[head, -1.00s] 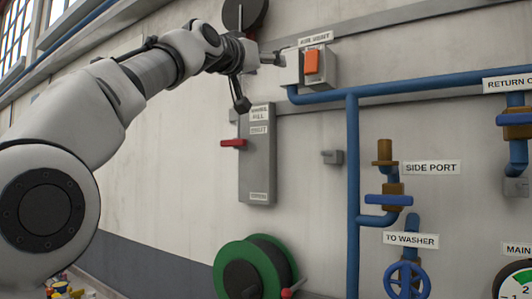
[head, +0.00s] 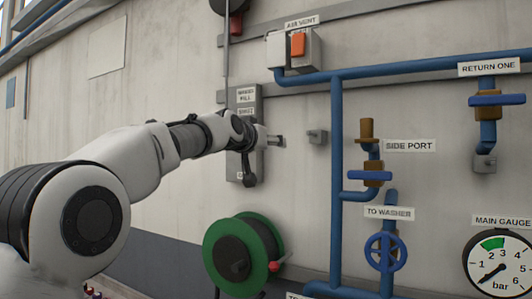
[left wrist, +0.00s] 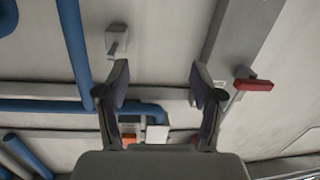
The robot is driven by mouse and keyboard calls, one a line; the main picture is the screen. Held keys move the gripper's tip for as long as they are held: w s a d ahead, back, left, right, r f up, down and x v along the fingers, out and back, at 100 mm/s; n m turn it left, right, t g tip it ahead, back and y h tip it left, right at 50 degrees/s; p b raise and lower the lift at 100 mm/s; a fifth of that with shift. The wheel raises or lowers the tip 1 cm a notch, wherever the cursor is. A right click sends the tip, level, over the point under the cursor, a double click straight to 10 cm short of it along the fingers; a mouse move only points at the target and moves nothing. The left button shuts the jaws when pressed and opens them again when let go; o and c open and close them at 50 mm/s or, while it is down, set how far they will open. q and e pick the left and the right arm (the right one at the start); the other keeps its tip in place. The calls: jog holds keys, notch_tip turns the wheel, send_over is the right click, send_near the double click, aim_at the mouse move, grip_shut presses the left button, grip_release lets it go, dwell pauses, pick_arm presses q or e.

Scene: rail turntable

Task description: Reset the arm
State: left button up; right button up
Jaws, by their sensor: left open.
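My left arm comes in from the left in the head view. Its gripper (head: 278,141) is in front of the wall, at the right edge of the grey panel (head: 241,165) and left of a small grey wall box (head: 317,136). In the left wrist view the two fingers of my left gripper (left wrist: 160,85) are spread apart with nothing between them. The panel's red lever shows right of the fingers in the left wrist view (left wrist: 253,85); in the head view the arm hides it. My right gripper is not in view.
A switch box with an orange rocker (head: 298,44) is above the gripper. Blue pipes (head: 336,180) with valves run to the right. A green hose reel (head: 212,262) is below the arm. A pressure gauge (head: 497,270) is at the lower right.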

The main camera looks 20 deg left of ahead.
pick_arm(q)
jog(key=shift+w+f, duration=0.25)
jog(key=shift+f, duration=0.55)
